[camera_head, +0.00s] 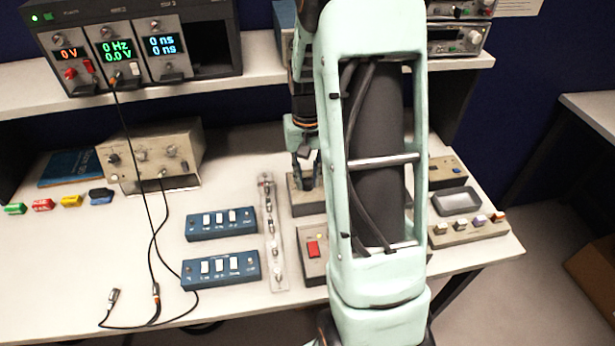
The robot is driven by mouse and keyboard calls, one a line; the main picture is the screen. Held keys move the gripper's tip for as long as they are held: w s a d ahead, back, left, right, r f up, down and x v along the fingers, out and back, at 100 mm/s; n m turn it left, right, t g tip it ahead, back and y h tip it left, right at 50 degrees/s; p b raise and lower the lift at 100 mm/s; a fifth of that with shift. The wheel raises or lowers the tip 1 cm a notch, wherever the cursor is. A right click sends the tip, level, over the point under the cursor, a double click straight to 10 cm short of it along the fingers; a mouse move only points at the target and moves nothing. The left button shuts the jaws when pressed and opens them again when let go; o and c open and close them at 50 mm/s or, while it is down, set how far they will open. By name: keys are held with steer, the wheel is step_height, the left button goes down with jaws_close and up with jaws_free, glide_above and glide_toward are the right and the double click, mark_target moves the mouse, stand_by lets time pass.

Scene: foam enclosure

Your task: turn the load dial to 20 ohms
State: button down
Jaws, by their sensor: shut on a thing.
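My gripper (304,180) is at the middle of the bench, pointing down onto a grey-brown box (308,208). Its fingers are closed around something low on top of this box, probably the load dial. The dial itself is hidden by the fingers, so its pointer and any ohm markings cannot be read. My pale green arm covers the right part of the box.
Left of the box lie a clear strip (272,250) and two blue switch boxes (222,223). A beige instrument (150,157) and black cables (155,250) are at left. A grey tray (456,201) is at right.

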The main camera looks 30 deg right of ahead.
mark_target(307, 181)
steer(key=c, duration=1.7)
jaws_free()
step_height(307, 181, up, 12)
steer(key=shift+r, duration=0.1)
